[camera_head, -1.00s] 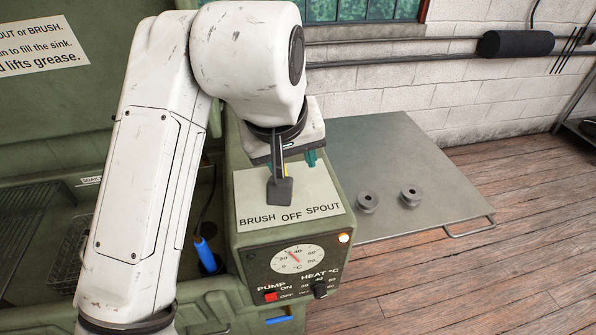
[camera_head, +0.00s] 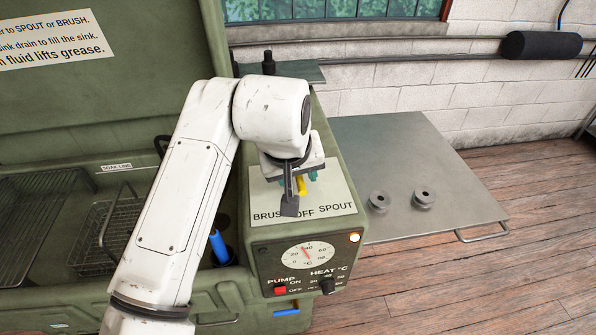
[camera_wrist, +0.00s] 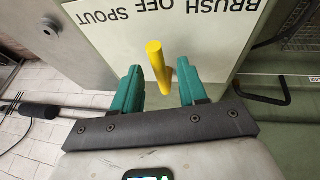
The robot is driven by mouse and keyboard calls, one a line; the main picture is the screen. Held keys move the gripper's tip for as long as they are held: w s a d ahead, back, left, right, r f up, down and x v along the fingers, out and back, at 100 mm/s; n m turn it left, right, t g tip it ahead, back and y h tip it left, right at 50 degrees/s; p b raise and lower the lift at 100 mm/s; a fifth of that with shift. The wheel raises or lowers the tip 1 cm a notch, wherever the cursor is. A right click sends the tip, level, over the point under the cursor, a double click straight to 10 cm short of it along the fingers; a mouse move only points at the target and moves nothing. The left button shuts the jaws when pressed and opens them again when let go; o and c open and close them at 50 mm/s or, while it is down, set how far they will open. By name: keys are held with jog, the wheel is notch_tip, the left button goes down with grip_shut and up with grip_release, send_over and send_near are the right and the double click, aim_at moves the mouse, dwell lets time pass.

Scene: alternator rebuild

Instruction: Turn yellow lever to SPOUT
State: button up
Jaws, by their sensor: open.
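The yellow lever (camera_wrist: 158,68) stands up from a pale label plate (camera_head: 338,195) on top of the green machine. The plate reads BRUSH, OFF and SPOUT, left to right in the head view and upside down in the wrist view. My gripper (camera_wrist: 160,82) is open, with one teal finger on each side of the lever and gaps between. Which word the lever points to I cannot tell.
A wash sink with wire baskets (camera_head: 125,220) is at left. A metal table (camera_head: 400,150) with two grey pulleys (camera_head: 424,199) is at right.

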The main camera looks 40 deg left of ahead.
jog(key=shift+f, duration=0.1)
jog(key=shift+c, duration=0.3)
grip_shut()
dwell(0.4)
